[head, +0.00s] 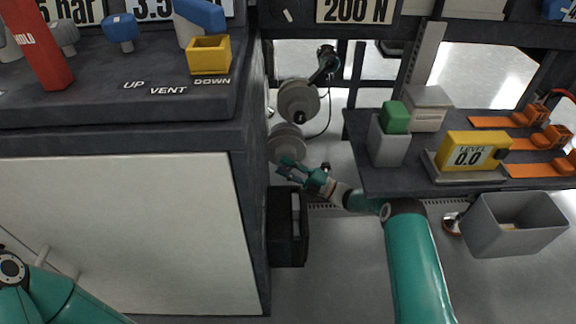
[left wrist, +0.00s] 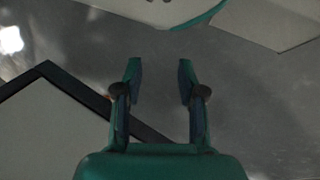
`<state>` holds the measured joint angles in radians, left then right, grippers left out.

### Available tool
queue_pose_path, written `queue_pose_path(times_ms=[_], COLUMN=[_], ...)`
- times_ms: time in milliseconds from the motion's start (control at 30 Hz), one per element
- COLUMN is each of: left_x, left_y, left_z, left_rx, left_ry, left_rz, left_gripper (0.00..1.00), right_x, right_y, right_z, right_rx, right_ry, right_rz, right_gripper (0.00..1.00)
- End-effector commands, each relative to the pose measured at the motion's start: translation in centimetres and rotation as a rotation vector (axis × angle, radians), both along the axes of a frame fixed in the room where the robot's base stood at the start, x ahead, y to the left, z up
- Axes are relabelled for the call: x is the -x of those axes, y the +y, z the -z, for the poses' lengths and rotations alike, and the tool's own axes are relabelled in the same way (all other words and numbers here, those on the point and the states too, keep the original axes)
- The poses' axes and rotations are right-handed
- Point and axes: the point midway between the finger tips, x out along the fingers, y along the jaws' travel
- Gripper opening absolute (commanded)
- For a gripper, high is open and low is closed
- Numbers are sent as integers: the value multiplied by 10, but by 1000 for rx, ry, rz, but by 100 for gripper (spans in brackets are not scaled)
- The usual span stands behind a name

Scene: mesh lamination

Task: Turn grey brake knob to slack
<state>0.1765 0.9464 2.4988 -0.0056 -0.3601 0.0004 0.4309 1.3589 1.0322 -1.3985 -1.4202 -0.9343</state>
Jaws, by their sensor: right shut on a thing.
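My right gripper (head: 285,168) reaches in at the middle of the head view, just below the lower of two round grey discs (head: 287,143). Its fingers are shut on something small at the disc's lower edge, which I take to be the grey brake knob. The fingers hide the knob, and I cannot read its setting or any slack marking. My left gripper (left wrist: 160,82) shows in the left wrist view with its fingers apart and nothing between them. In the head view only part of my left arm shows, at the lower left.
An upper grey disc (head: 299,100) sits above the lower one. A dark shelf (head: 415,182) on the right carries a yellow level gauge (head: 472,151). A grey bin (head: 517,222) stands below it. A large pale-sided cabinet (head: 130,235) fills the left. A black box (head: 276,228) lies below the gripper.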

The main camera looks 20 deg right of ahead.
Motion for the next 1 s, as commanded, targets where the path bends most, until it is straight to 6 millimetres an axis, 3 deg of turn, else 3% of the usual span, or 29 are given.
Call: queue_pose_path(times_ms=[167, 200, 333, 733, 1000], left_x=[0, 0, 0, 0, 0], left_y=[0, 0, 0, 0, 0], left_z=[1, 1, 1, 0, 0], left_rx=[0, 0, 0, 0, 0], left_ry=[0, 0, 0, 0, 0], left_rz=[0, 0, 0, 0, 0], left_gripper=[40, 40, 40, 40, 40], right_x=[0, 0, 0, 3, 27], right_y=[3, 3, 2, -3, -32], right_z=[2, 2, 2, 3, 15], right_rx=[1, 0, 0, -2, -2], right_ry=[2, 2, 1, 1, 3], right_rz=[-5, -5, -4, 0, 0], right_gripper=[0, 40, 61, 61, 61])
